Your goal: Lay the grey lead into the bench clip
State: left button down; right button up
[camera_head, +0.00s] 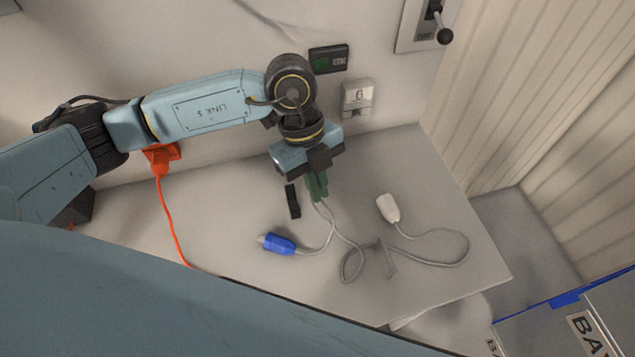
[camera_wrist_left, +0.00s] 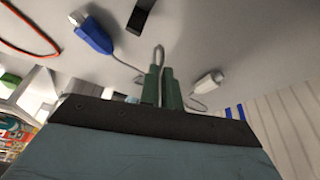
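The grey lead (camera_head: 349,241) lies looped on the bench, with a blue plug (camera_head: 278,243) at one end and a white plug (camera_head: 388,208) at the other. My left gripper (camera_head: 318,198) points down at the bench, its green fingers closed around the lead's cable. In the left wrist view the cable (camera_wrist_left: 159,53) passes between the fingertips (camera_wrist_left: 161,76). A small black piece (camera_head: 293,201) lies left of the fingers. A small grey upright piece (camera_head: 389,259) stands by the lead's loop. I cannot tell which of these is the bench clip. My right gripper is not in view.
An orange cable (camera_head: 173,224) runs down the left of the bench (camera_head: 452,215) from an orange plug (camera_head: 161,158). A wall socket (camera_head: 357,98) and a dark panel (camera_head: 328,59) are behind my wrist. A blue-edged grey bin (camera_head: 560,308) is at lower right.

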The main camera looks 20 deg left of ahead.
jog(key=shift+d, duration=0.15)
pick_arm(q)
jog(key=a+r+n+t+p, duration=0.2)
jog(key=a+n+p, duration=0.5)
jog(key=a, duration=0.1)
jog(key=shift+s+a+r+h+p, duration=0.25)
jog(key=shift+s+h+p, duration=0.05)
jog(key=shift+s+h, duration=0.15)
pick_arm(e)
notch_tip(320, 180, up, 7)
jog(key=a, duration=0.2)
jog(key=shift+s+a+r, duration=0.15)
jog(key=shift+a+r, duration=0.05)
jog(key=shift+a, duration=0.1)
